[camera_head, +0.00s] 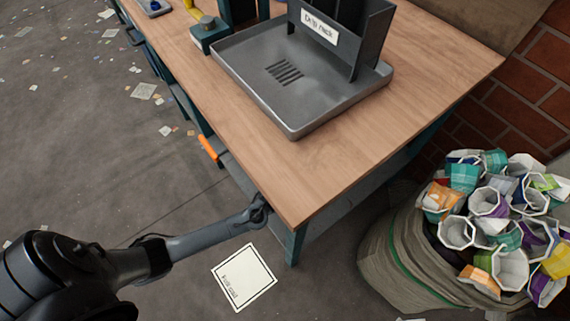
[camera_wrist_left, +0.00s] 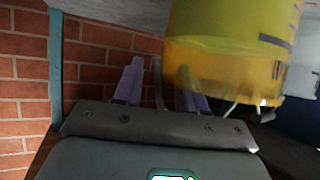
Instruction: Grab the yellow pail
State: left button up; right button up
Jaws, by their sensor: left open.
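The yellow pail (camera_wrist_left: 222,55) fills the upper right of the left wrist view. It looks translucent, with dark marks on its side, and its top is cut off by the frame. My left gripper (camera_wrist_left: 160,88) is open, with two pale purple fingers apart. The pail's lower part overlaps the right finger; I cannot tell whether they touch. Nothing is seen held between the fingers. In the head view my left arm reaches to the table's near corner, where its end (camera_head: 258,210) is partly hidden by the tabletop. The pail does not show there. My right gripper is not in view.
The wooden table (camera_head: 330,165) carries a grey tray (camera_head: 290,110) with a labelled rack (camera_head: 345,35). A sack (camera_head: 385,255) full of crumpled cups stands at the right by a brick wall (camera_head: 530,75). A paper sign (camera_head: 243,277) lies on the floor.

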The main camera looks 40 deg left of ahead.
pick_arm(q)
grip_shut()
jog(key=shift+s+f, duration=0.1)
jog(key=shift+f, duration=0.25)
dwell(0.8)
jog(key=shift+r, duration=0.15)
